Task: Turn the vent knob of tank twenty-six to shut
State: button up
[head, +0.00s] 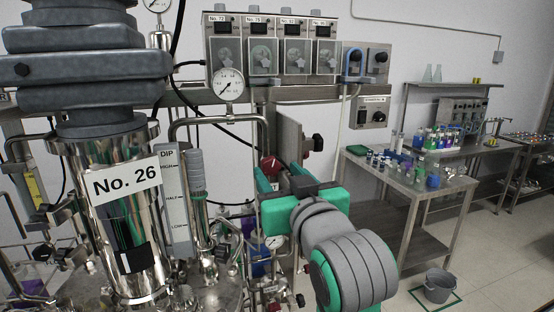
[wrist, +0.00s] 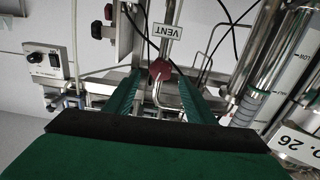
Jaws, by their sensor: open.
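Tank twenty-six (head: 115,215) is a shiny steel cylinder labelled "No. 26" at the left of the head view. Its label (wrist: 298,145) shows in part, upside down, at the right of the wrist view. A red knob (head: 269,166) sits right of the tank on the pipework. In the wrist view, the red knob (wrist: 160,69) is beneath an upside-down "VENT" tag (wrist: 167,31). My gripper (head: 281,174) is open and empty, with green fingers pointing at the knob. In the wrist view, the fingers of my gripper (wrist: 160,84) frame the knob; contact cannot be told.
A gauge (head: 228,86) and bent pipe stand above the knob. A metal plate (head: 289,135) is just behind the gripper. Numbered control boxes (head: 270,45) hang on the wall. A steel bench (head: 405,178) with bottles and a grey bucket (head: 438,286) are at right.

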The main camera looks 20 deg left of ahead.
aim_at(267, 158)
jog(key=x, duration=0.9)
jog(key=shift+w+a, duration=0.1)
jog(key=c, duration=1)
